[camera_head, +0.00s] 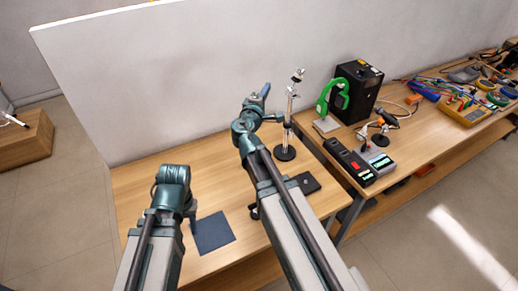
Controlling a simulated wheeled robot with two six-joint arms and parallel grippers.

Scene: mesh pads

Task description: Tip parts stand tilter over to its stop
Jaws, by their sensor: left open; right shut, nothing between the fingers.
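A slim metal stand (290,112) with a chrome pole and small clamps at its top rises from a round black base (285,153) at the back right of the near table. Its pole looks about upright. I cannot make out a separate tilter part or its stop. My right gripper (266,90) is shut and empty, just left of the pole's upper part; I cannot tell whether it touches. My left gripper (191,217) is open and empty, low over the table beside the dark blue mat (213,232), and partly hidden by its own arm.
The right bench holds a green-armed device (335,97), a black case (359,91), a meter (377,160) and several tools. A white panel (180,75) stands behind the table. The table's left part is clear.

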